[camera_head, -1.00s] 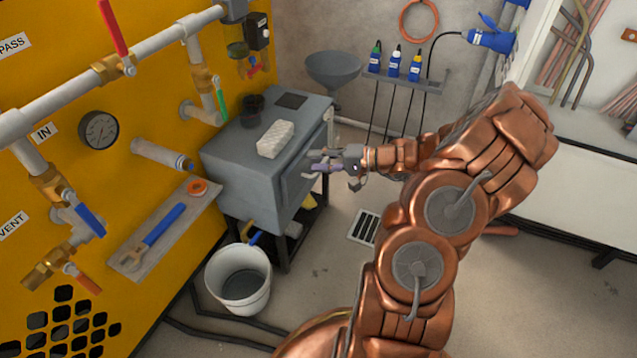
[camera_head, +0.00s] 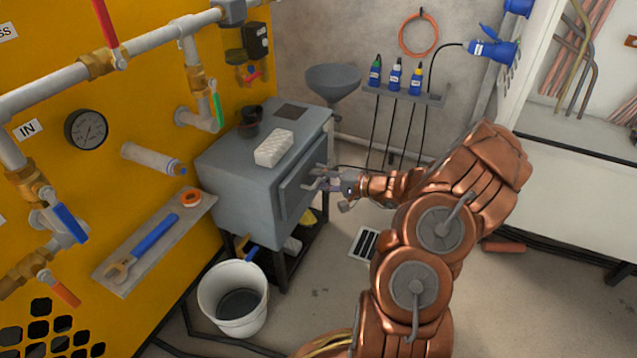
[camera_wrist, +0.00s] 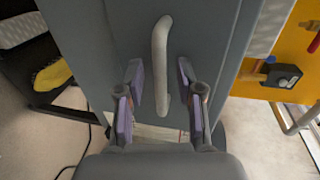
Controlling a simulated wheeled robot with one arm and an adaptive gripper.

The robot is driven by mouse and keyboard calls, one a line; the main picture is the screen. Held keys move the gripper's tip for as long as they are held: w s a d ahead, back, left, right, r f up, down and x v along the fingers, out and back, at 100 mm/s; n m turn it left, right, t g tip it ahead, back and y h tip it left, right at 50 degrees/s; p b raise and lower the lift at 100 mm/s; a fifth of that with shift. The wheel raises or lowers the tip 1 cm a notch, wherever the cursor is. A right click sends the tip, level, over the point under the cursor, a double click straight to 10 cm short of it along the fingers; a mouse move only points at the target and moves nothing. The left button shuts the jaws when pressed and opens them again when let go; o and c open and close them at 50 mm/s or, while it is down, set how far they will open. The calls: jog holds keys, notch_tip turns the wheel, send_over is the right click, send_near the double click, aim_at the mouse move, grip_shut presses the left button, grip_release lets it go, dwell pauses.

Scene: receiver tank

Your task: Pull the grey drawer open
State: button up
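The grey drawer (camera_head: 292,188) is the front of a grey metal cabinet (camera_head: 235,190) and looks shut. In the wrist view the drawer front (camera_wrist: 205,40) fills the middle, with a pale grey bar handle (camera_wrist: 160,62) on it. My gripper (camera_head: 318,184) is in front of the drawer at handle height. In the wrist view its two purple-padded fingers (camera_wrist: 160,95) are spread, one on each side of the handle's lower part, with gaps on both sides. I cannot tell how deep the handle sits between them.
A white block (camera_head: 274,148) and a dark cup (camera_head: 249,121) sit on the cabinet. A white bucket (camera_head: 234,296) stands on the floor beside it. A bottle rack (camera_head: 402,95) is on the wall behind. Open floor lies in front of the cabinet.

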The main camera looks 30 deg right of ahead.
jog(key=shift+w+a, duration=0.15)
jog(key=shift+w, duration=0.05)
grip_shut()
dwell(0.6)
